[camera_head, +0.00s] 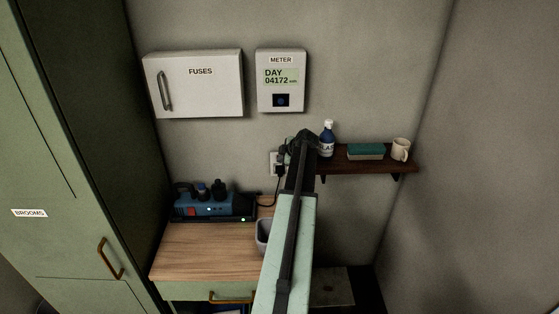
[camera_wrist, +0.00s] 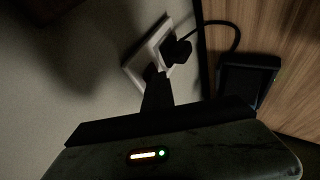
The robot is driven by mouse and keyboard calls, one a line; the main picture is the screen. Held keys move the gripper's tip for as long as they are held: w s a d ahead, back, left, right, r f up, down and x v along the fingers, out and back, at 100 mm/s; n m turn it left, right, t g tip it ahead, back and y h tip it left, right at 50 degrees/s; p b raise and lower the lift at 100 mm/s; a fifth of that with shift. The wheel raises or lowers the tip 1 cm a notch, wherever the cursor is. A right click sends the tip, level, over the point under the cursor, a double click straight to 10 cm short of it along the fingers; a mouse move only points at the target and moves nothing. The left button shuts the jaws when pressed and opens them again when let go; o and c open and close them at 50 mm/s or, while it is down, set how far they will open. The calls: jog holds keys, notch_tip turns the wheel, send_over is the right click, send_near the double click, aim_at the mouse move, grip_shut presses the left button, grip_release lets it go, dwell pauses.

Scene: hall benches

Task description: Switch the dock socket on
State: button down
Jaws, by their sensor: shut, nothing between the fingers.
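The white dock socket (camera_head: 274,158) is on the back wall, just left of the shelf. A black plug (camera_head: 280,169) sits in it, with a cord running down towards the dock. In the wrist view the socket plate (camera_wrist: 137,66) appears tilted, with the plug (camera_wrist: 178,50) at its right. My gripper (camera_head: 284,152) is shut and empty in front of the socket. In the wrist view its dark fingertip (camera_wrist: 153,75) overlaps the plate's lower part, beside the plug. I cannot tell whether it touches. The switch is hidden or too dark to make out.
The black dock (camera_head: 240,219) shows a green light and holds a blue device (camera_head: 205,205) on the wooden counter (camera_head: 205,252). A grey cup (camera_head: 261,235) stands partly behind my arm.

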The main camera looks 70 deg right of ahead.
jog(key=shift+d+r, duration=0.2)
jog(key=shift+d, duration=0.05)
jog(key=shift+s+a, duration=0.15)
jog(key=shift+a, duration=0.2)
jog(key=s+a+r+p, duration=0.6)
jog(key=s+a, duration=0.2)
jog(key=shift+w, duration=0.1)
